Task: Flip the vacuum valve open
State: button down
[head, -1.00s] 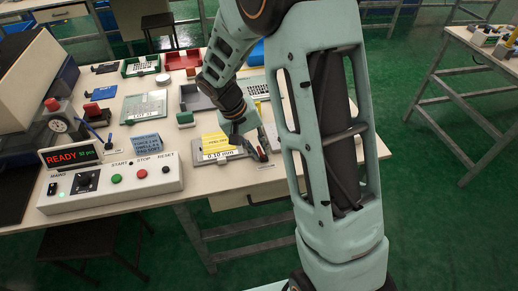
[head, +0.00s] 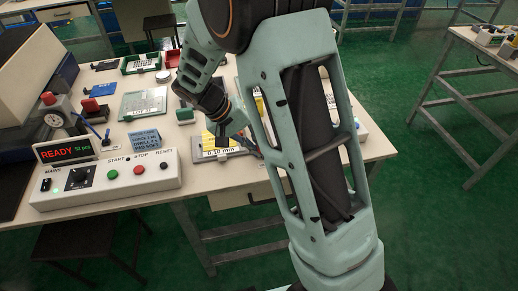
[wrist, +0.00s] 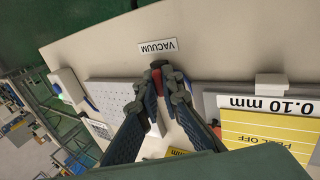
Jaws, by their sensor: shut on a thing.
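In the wrist view my gripper (wrist: 165,72) is closed around a small red lever (wrist: 157,86), which shows between its fingers. This looks like the handle of the vacuum valve, beside the white VACUUM label (wrist: 158,46) near the table edge. The fingers hide most of the valve, so I cannot tell the lever's exact angle. In the head view my arm hides the valve and most of the gripper.
A yellow film pack marked 0.10 mm (wrist: 265,122) lies to the right of the gripper, and a white perforated plate (wrist: 112,98) to its left. The control box (head: 110,186) with a READY display stands at the table's front left.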

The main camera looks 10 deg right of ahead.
jog(key=c, duration=2.1)
grip_release()
jog(key=shift+a+r, duration=0.1)
jog(key=v, duration=1.2)
